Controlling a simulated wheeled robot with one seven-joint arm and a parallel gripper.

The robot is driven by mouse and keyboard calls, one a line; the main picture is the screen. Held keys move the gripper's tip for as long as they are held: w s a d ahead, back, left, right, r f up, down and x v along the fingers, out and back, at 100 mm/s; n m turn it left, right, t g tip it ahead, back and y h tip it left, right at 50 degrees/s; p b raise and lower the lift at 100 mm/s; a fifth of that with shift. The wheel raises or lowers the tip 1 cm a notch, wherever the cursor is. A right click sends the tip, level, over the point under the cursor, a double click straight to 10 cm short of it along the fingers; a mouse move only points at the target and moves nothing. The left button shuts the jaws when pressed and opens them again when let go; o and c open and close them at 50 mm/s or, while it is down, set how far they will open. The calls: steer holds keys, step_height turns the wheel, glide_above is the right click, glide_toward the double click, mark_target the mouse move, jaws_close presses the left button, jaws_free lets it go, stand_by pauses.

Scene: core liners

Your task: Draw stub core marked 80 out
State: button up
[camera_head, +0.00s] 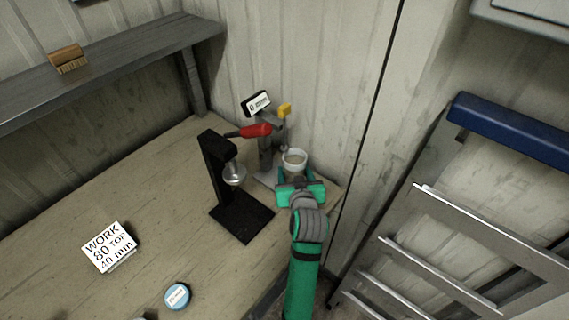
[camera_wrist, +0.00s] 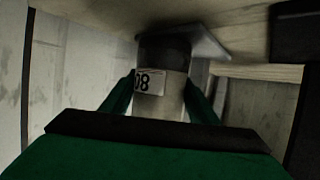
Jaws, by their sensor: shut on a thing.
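The stub core (camera_wrist: 150,105) is a short pale cylinder with a white label (camera_wrist: 148,79) that reads "08" in the wrist view, apparently 80 upside down. My gripper (camera_wrist: 160,100) has one green finger on each side of it and is shut on it. A dark round part (camera_wrist: 165,50) adjoins the core; I cannot tell whether the core is still inside it. In the head view my green gripper (camera_head: 300,188) is at the bench's right end, and a pale round rim (camera_head: 295,155) shows just beyond it.
A grey device with a red handle (camera_head: 256,130) and yellow knob (camera_head: 285,109) stands beside my gripper. A black stand (camera_head: 217,180) with a metal disc is to the left. A sign (camera_head: 109,247) reads "WORK 80 TOP 40 mm". A blue-rimmed round item (camera_head: 177,296) lies in front.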

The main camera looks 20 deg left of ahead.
steer(key=shift+s+d+r, duration=0.1)
steer(key=shift+s+d, duration=0.15)
steer(key=shift+d, duration=0.7)
steer(key=shift+s+d, duration=0.45)
steer(key=shift+d, duration=0.15)
steer(key=shift+s+d, duration=0.3)
steer(key=shift+d, duration=0.7)
steer(key=shift+s+d, duration=0.3)
steer(key=shift+d, duration=0.75)
steer(key=shift+s+d, duration=0.3)
steer(key=shift+d, duration=0.7)
steer(key=shift+s+d, duration=0.4)
steer(key=shift+d, duration=0.25)
